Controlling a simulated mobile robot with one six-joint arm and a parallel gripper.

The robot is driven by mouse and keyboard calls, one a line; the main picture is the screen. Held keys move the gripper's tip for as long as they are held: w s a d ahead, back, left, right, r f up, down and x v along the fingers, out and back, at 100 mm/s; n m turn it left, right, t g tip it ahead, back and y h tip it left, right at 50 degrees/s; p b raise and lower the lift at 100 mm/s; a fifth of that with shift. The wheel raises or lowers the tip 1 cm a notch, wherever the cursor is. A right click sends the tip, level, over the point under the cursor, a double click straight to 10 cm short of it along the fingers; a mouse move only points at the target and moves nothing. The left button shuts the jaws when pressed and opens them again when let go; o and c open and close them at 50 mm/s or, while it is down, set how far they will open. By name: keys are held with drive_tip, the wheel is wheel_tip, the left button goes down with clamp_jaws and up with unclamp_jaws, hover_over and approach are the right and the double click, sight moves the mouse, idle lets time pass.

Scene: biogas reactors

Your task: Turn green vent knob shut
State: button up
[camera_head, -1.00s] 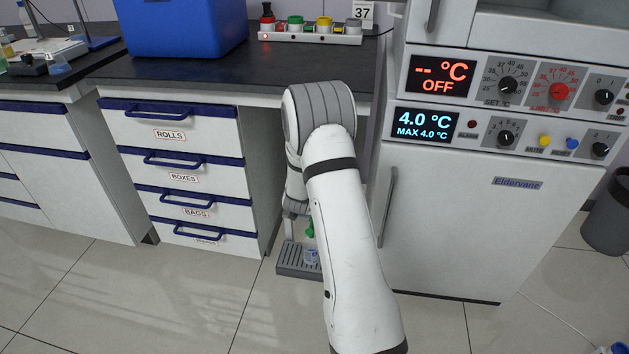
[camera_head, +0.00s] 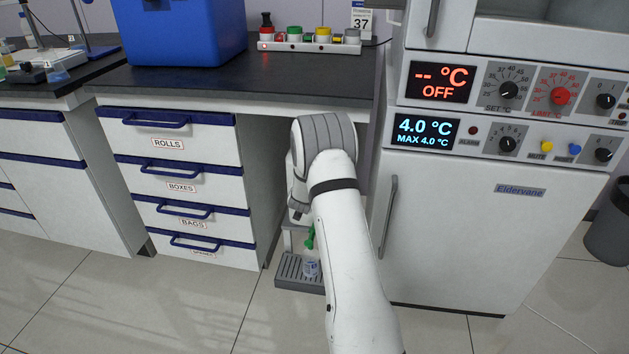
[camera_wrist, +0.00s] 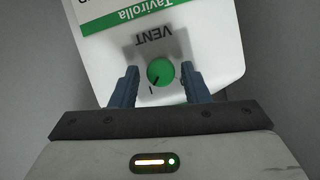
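The green vent knob (camera_wrist: 160,71) shows in the wrist view on a white housing (camera_wrist: 215,65) marked "VENT", with the lettering upside down in the picture. A dark line on the knob points to the lower left, near a small dark mark on the housing. My gripper (camera_wrist: 159,74) is open, with one blue-grey finger on each side of the knob. A gap shows between each finger and the knob, so it does not look gripped. How deep the fingertips reach around it I cannot tell. In the head view my arm hides the knob and the fingers.
Drawers (camera_head: 185,188) stand to the left and a white cabinet (camera_head: 480,220) stands close on the right. The black worktop (camera_head: 270,80) overhangs the recess.

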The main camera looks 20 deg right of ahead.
drive_tip(key=c, duration=0.7)
drive_tip(key=shift+d, duration=0.25)
drive_tip(key=shift+c, duration=0.2)
drive_tip(key=shift+a, duration=0.15)
drive_tip(key=shift+p, duration=0.5)
drive_tip(key=n+h+p, duration=0.2)
drive_tip(key=n, duration=0.2)
drive_tip(key=n+g+h+p, duration=0.1)
drive_tip(key=n+h+p, duration=0.1)
drive_tip(key=n, duration=0.2)
drive_tip(key=f+n+h+p, duration=0.1)
drive_tip(key=n+h+p, duration=0.2)
drive_tip(key=n, duration=0.2)
drive_tip(key=shift+w+a+f+g, duration=0.1)
drive_tip(key=shift+a+g, duration=0.3)
